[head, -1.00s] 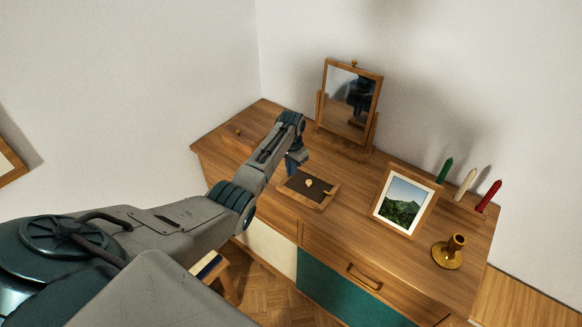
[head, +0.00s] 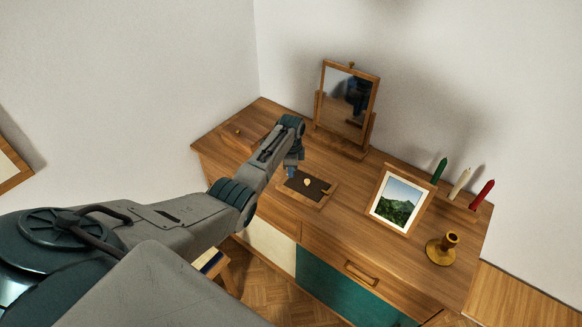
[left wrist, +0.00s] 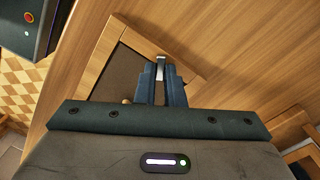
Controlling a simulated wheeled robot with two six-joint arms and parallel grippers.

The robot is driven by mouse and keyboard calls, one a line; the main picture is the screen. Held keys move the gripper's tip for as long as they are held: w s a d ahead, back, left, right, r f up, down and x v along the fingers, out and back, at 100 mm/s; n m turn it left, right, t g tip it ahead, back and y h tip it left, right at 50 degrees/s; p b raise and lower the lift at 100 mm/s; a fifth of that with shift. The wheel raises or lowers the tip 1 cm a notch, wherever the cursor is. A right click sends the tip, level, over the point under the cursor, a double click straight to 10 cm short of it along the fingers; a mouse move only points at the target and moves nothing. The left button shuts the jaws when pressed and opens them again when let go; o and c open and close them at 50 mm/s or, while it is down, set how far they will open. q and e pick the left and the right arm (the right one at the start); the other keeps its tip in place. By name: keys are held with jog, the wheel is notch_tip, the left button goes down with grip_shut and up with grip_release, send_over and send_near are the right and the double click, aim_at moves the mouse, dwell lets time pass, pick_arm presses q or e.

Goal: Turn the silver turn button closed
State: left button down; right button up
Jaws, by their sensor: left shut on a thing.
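A small wooden frame with a dark panel (head: 298,182) lies flat on the dresser top, with a pale round knob (head: 307,182) on the panel. My left gripper (head: 290,173) points down at the frame's left side. In the left wrist view, my left gripper (left wrist: 161,70) is shut on the silver turn button (left wrist: 160,60), a narrow bright piece between the fingertips at the frame's wooden border. The fingers hide most of the button, so its exact angle cannot be told. In the head view the button is hidden by the gripper. My right gripper is not in view.
A tilting mirror (head: 346,103) stands behind the frame. A picture frame (head: 399,201), a brass candle holder (head: 442,248) and green, cream and red candles (head: 460,184) are to the right. A wooden box (head: 243,137) is at the back left. The dresser top (head: 350,233) is bare in front.

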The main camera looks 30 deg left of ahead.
pick_arm(q)
jog(key=m, duration=0.4)
jog(key=shift+s+d+p, duration=0.1)
jog(key=shift+s+p, duration=0.1)
jog(key=shift+p, duration=0.15)
jog(key=shift+s+m, duration=0.1)
jog(key=shift+m, duration=1.1)
jog(key=c, duration=1.5)
grip_release()
jog(key=shift+r, duration=0.5)
notch_tip(320, 180, up, 10)
jog(key=shift+f+b, duration=0.1)
jog(key=shift+b, duration=0.9)
